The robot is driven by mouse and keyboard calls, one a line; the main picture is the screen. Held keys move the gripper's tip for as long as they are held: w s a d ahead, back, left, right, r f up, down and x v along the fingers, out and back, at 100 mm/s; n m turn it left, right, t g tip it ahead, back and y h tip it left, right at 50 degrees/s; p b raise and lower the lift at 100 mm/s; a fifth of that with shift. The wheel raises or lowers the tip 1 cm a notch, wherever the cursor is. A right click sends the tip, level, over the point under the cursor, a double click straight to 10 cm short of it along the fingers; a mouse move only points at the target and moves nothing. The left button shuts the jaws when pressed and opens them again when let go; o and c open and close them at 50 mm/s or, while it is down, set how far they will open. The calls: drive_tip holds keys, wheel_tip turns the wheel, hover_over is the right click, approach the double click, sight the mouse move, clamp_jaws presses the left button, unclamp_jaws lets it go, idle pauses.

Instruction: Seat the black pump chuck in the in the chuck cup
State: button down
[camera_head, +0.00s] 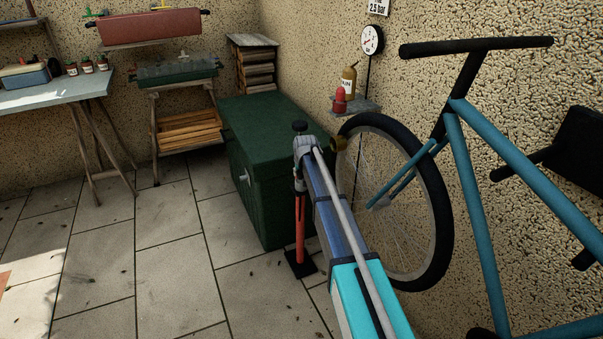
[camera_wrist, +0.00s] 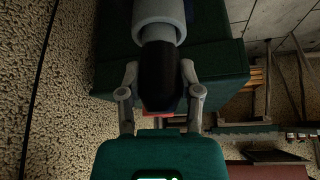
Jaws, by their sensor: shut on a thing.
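In the wrist view my gripper (camera_wrist: 159,92) has a grey finger on each side of a rounded black piece and is shut on it. I take this piece to be the black pump chuck (camera_wrist: 158,70). A pale grey sleeve (camera_wrist: 158,33) lies against its far end; I cannot tell whether this is the chuck cup or whether the chuck sits inside it. In the head view my arm reaches to the red floor pump (camera_head: 299,230), which stands on a black foot beside the green chest.
The green chest (camera_head: 262,140) is just behind the pump. The teal bicycle (camera_head: 470,170) and its wheel stand close on the right. A small wall shelf (camera_head: 356,106) holds a yellow bottle (camera_head: 349,80) and a red item. Open floor (camera_head: 165,225) lies to the left.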

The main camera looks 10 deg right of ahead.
drive_tip(key=shift+f+b, duration=0.4)
drive_tip(key=shift+f, duration=0.1)
drive_tip(key=shift+c, duration=1)
unclamp_jaws()
drive_tip(key=shift+r, duration=0.25)
wheel_tip(320, 180, up, 10)
drive_tip(key=p, duration=1)
drive_tip(key=shift+r+p, duration=0.15)
drive_tip(key=shift+p, duration=0.25)
drive_tip(key=s+a+r+n+h, duration=0.1)
drive_tip(key=s+r+n+h, duration=0.3)
drive_tip(key=s+n+h, duration=0.2)
drive_tip(key=s+a+r+n+h+b, duration=0.1)
drive_tip(key=s+r+n+h, duration=0.3)
drive_tip(key=s+n, duration=0.6)
drive_tip(key=shift+a+r+n+t+h, duration=0.4)
drive_tip(key=shift+n+h, duration=0.8)
drive_tip(key=shift+n, duration=0.4)
